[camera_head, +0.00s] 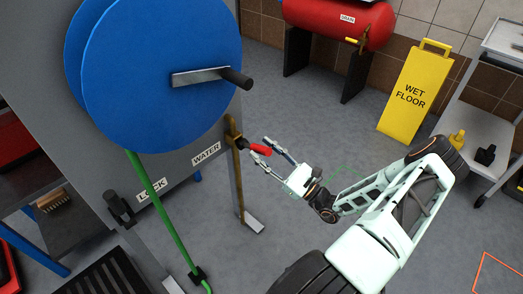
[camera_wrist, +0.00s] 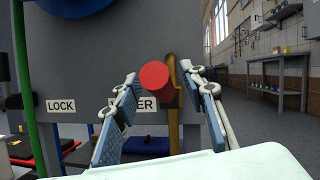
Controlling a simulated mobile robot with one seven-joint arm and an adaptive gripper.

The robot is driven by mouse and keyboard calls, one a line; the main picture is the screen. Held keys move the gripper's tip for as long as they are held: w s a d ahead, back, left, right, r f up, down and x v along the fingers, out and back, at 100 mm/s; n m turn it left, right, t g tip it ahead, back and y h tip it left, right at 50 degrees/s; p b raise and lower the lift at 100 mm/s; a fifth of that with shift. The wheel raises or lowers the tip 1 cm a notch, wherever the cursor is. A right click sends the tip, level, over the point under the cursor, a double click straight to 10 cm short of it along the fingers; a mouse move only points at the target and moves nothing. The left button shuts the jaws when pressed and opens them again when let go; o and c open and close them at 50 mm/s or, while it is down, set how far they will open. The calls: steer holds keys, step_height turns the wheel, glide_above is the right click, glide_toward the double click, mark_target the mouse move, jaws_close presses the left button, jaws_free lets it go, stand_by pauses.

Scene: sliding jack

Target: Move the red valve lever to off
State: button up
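The red valve lever (camera_head: 261,149) sticks out from a brass valve on a pipe, beside the WATER label (camera_head: 206,154) on the grey panel. In the wrist view the red lever end (camera_wrist: 154,75) points towards the camera, in front of the brass pipe (camera_wrist: 173,110), and covers part of the WATER label. My gripper (camera_head: 268,146) is open, with its fingers close to the lever. In the wrist view my gripper (camera_wrist: 166,90) has one finger on each side of the lever, with clear gaps. I see no contact with the lever.
A large blue reel (camera_head: 150,70) with a crank handle (camera_head: 215,77) is above left of the lever. A green hose (camera_head: 158,205) hangs below it, near a LOCK label (camera_head: 151,189). A yellow wet floor sign (camera_head: 415,92) and a red tank (camera_head: 335,20) stand behind. Floor between is clear.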

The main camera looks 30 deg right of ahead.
steer(key=shift+w+a+r, duration=0.2)
steer(key=shift+w+a, duration=0.05)
steer(key=shift+w, duration=0.15)
steer(key=shift+c, duration=0.2)
jaws_close()
